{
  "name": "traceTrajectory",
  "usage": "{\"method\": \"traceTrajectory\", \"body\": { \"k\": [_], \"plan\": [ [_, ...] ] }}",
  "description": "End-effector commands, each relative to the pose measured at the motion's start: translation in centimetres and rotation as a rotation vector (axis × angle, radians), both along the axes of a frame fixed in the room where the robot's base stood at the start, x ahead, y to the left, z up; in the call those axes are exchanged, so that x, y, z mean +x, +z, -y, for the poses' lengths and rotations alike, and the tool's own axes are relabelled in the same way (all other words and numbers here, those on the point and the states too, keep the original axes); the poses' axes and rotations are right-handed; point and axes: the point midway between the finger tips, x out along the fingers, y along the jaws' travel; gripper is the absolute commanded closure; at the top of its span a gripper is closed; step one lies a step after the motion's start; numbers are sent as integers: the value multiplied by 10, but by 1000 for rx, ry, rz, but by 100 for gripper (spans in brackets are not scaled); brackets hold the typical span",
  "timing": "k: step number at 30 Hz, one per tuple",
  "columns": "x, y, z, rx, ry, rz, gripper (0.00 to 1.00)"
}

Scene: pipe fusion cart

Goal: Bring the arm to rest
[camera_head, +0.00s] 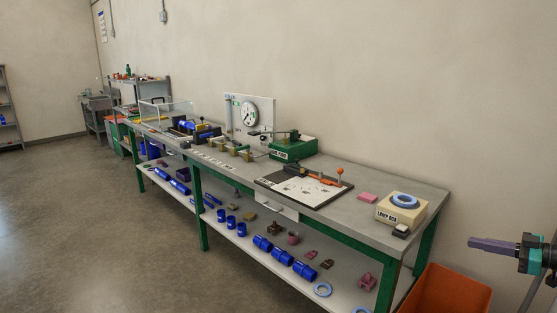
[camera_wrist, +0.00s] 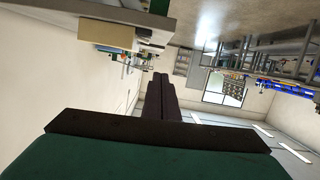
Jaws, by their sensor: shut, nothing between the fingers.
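My gripper (camera_head: 472,242) is at the right edge of the head view, with its long dark fingers together and pointing left. It is beyond the right end of the workbench (camera_head: 432,205), apart from it and above an orange bin (camera_head: 448,292). In the wrist view my gripper (camera_wrist: 161,77) shows its two dark fingers side by side and closed, with nothing between them. The wrist picture is upside down, with the bench's underside and edge at the top. Most of my arm is outside the head view.
The bench carries a cream box with a blue ring (camera_head: 404,203), a pink block (camera_head: 368,197), a board with tools (camera_head: 304,186), a green box (camera_head: 293,149) and a dial gauge panel (camera_head: 250,115). Blue pipe pieces (camera_head: 282,257) lie on the lower shelf. The floor (camera_head: 90,220) in front is clear.

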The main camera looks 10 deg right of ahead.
Motion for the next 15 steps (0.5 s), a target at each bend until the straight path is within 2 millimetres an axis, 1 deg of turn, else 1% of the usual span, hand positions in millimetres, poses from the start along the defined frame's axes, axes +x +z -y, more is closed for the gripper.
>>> {"method": "traceTrajectory", "body": {
  "k": [3, 8, 14, 15],
  "plan": [
    [1, -2, -2, 3, 1, -4, 100],
    [12, -19, -13, 30, 5, -45, 100],
    [27, -44, -30, 70, 11, -109, 100],
    [31, -50, -35, 79, 12, -125, 100]
  ]
}}
